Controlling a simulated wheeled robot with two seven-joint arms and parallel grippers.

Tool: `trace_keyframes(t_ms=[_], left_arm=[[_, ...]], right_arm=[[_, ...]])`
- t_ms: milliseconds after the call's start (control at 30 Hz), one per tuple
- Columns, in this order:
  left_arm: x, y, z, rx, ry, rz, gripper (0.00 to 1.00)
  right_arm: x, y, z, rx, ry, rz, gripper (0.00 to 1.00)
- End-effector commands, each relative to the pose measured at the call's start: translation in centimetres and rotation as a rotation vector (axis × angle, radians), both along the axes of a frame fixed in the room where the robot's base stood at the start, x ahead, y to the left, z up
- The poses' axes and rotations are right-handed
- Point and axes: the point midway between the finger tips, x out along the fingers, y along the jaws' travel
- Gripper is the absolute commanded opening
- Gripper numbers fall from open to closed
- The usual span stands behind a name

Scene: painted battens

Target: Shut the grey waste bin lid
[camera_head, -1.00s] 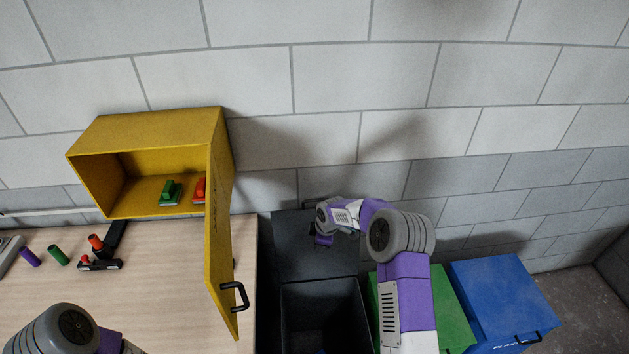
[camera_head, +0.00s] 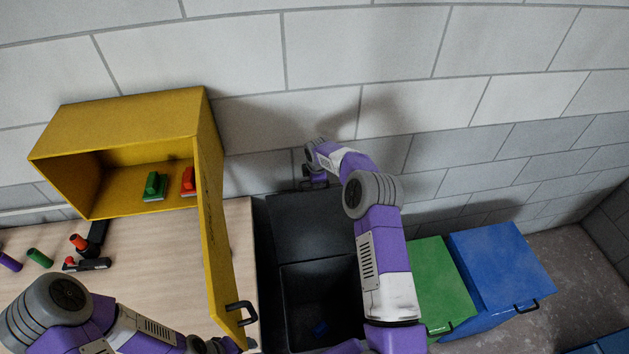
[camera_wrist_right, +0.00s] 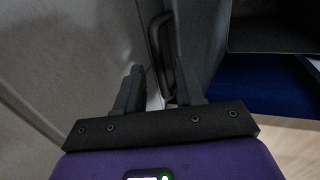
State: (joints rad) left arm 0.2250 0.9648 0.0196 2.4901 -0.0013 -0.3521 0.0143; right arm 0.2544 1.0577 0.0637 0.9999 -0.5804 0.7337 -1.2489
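The grey waste bin (camera_head: 289,310) stands open right of the table. Its dark lid (camera_head: 290,225) is raised and leans back near the wall. My right gripper (camera_head: 314,182) is at the lid's top edge. In the right wrist view, the lid's black handle (camera_wrist_right: 158,45) stands between the two fingertips of my right gripper (camera_wrist_right: 160,70). The fingers are apart, with a gap around the handle. My left gripper (camera_head: 222,346) is low in the head view, by the yellow cabinet door's handle. Its fingers are too small and cut off to judge.
A yellow cabinet (camera_head: 120,120) has its door (camera_head: 213,230) open beside the bin, edge toward me. A green bin (camera_head: 440,285) and a blue bin (camera_head: 500,265) stand shut on the right.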

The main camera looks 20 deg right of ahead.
Motion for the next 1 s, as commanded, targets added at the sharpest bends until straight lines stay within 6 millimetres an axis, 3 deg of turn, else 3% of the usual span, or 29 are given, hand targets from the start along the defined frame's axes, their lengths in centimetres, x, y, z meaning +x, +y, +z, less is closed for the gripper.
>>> trace_keyframes(t_ms=[300, 567, 1000], left_arm=[[-0.02, -0.01, -0.07, 0.000, 0.000, 0.000, 0.92], [-0.01, -0.01, -0.07, 0.000, 0.000, 0.000, 0.92], [-0.01, -0.01, -0.27, 0.000, 0.000, 0.000, 0.92]], right_arm=[[0.12, -0.01, -0.26, 0.001, 0.000, 0.000, 0.38], [0.12, -0.01, -0.23, 0.001, -0.001, 0.000, 0.00], [0.30, 0.36, -0.17, -0.002, -0.008, 0.005, 0.00]])
